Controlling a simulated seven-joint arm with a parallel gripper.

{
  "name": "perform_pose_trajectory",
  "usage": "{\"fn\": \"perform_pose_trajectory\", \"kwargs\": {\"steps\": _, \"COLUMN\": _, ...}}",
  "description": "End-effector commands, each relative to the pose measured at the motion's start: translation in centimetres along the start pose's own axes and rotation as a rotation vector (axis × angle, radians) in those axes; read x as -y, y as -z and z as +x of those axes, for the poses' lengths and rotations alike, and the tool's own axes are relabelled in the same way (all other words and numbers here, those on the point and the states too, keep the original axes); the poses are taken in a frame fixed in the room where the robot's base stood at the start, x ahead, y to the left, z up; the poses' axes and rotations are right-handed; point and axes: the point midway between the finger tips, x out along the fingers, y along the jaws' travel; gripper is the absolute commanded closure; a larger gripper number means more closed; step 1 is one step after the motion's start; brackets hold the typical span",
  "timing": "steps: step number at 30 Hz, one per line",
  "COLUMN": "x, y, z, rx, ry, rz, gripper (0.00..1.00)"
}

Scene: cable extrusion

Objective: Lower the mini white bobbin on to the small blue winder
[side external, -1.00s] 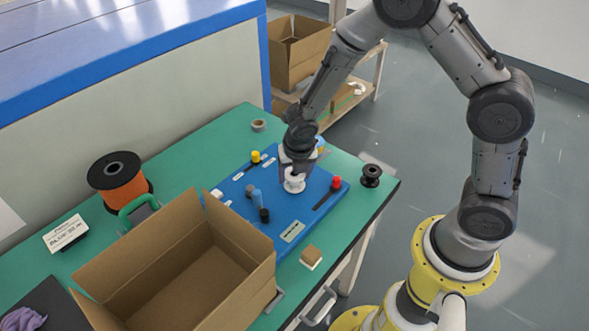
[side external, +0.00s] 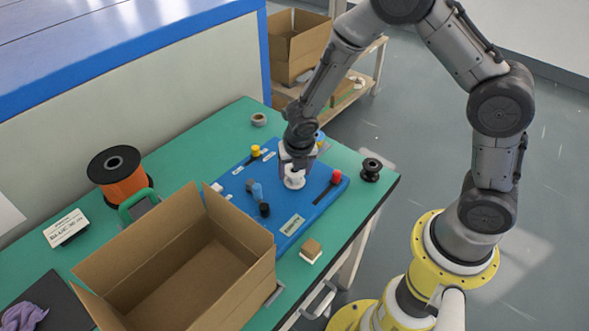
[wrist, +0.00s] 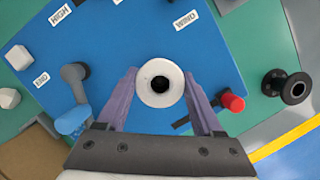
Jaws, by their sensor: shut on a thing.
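The mini white bobbin (wrist: 160,80) is held upright between the two purple fingers of my gripper (wrist: 161,92), with its dark centre hole facing the wrist camera. In the side external view the white bobbin (side external: 294,178) is low over the blue board (side external: 235,187), under my gripper (side external: 297,165). I cannot tell whether it touches the board, and the spot directly under it is hidden. A small blue cylinder on a grey arm (wrist: 75,120), crank-like, is left of the fingers. I cannot tell whether the winder is this part or the whole labelled board.
A red knob (side external: 336,176) is right of the bobbin, with a black spool (side external: 371,169) beyond it. A yellow knob (side external: 255,151) and a black knob (side external: 264,210) stand on the board. An open cardboard box (side external: 185,262) is at the front left, beside an orange reel (side external: 122,185).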

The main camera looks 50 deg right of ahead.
Motion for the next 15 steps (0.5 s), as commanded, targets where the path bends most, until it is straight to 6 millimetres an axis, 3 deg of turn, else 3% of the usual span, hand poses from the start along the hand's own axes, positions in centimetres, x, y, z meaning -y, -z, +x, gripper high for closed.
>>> {"fn": "perform_pose_trajectory", "kwargs": {"steps": 6, "x": -0.04, "y": 0.01, "z": 0.03, "rx": 0.001, "ry": -0.001, "rz": -0.001, "gripper": 0.86}}
{"fn": "perform_pose_trajectory", "kwargs": {"steps": 7, "x": -0.04, "y": 0.01, "z": 0.02, "rx": 0.001, "ry": -0.001, "rz": -0.001, "gripper": 0.3}}
{"fn": "perform_pose_trajectory", "kwargs": {"steps": 12, "x": -0.04, "y": 0.01, "z": 0.03, "rx": 0.001, "ry": -0.001, "rz": -0.001, "gripper": 0.0}}
{"fn": "perform_pose_trajectory", "kwargs": {"steps": 15, "x": -0.03, "y": 0.01, "z": 0.03, "rx": 0.001, "ry": -0.001, "rz": -0.001, "gripper": 0.0}}
